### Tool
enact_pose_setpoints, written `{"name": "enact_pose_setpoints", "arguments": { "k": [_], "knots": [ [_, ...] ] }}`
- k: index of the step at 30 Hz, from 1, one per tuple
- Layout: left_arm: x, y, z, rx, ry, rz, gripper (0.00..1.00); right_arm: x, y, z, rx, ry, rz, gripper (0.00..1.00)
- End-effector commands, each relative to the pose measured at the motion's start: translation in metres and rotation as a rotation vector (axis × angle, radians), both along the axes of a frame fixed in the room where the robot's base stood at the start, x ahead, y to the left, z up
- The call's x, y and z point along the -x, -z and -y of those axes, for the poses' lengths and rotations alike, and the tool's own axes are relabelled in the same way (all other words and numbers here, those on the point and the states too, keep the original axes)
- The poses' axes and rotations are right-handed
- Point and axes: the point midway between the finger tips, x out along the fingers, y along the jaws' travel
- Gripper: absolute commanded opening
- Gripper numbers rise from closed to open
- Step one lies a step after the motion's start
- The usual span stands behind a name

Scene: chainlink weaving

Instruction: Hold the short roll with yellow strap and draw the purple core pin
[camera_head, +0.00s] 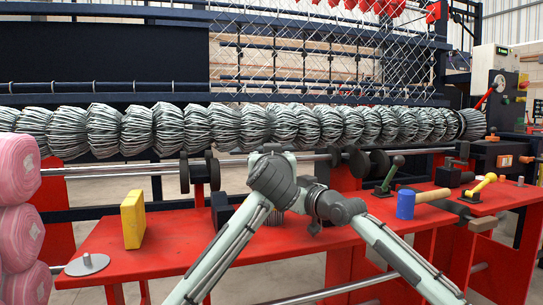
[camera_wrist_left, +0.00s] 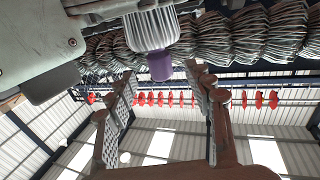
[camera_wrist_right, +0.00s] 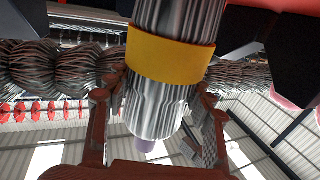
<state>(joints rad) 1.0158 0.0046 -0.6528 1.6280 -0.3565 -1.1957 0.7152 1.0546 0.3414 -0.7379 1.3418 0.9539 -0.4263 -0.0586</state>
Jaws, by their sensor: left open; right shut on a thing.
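The short roll (camera_wrist_right: 163,103) of grey wire has a yellow strap (camera_wrist_right: 170,55) around it. In the right wrist view it stands between the fingers of my right gripper (camera_wrist_right: 160,88), which is shut on it just below the strap. The purple core pin (camera_wrist_left: 160,66) sticks out of the roll's end in the left wrist view, and its tip also shows in the right wrist view (camera_wrist_right: 145,146). My left gripper (camera_wrist_left: 162,78) is open, its fingertips spread to either side of the pin's end, apart from it. In the head view my wrists hide most of the roll and both gripper tips.
A red bench (camera_head: 120,248) carries a yellow block (camera_head: 132,219), a grey disc with a peg (camera_head: 87,264) and a blue-headed mallet (camera_head: 406,204). Pink rolls (camera_head: 18,225) stack at the left. A row of wire rolls (camera_head: 200,128) runs behind.

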Motion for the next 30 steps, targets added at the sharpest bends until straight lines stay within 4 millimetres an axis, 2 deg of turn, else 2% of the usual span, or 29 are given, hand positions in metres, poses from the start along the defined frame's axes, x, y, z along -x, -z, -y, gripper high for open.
{"name": "enact_pose_setpoints", "arguments": {
  "k": [3, 10, 15, 23, 30],
  "knots": [
    [-0.023, -0.001, -0.001, -0.003, -0.003, 0.001, 0.52, 0.000, 0.000, 0.000, 0.000, 0.000, 0.000, 0.09],
    [-0.053, 0.000, 0.000, -0.002, -0.001, 0.000, 0.52, 0.000, 0.000, 0.000, 0.000, 0.000, 0.000, 0.09],
    [-0.061, 0.000, 0.000, 0.000, 0.000, 0.000, 0.52, 0.000, 0.000, 0.000, 0.000, 0.000, 0.000, 0.09],
    [-0.062, 0.000, 0.000, 0.000, 0.000, 0.000, 0.52, 0.000, 0.000, 0.000, 0.000, 0.000, 0.000, 0.09],
    [-0.062, 0.000, 0.000, 0.000, 0.000, 0.000, 0.23, 0.000, 0.000, 0.000, 0.000, 0.000, 0.000, 0.09]
  ]
}}
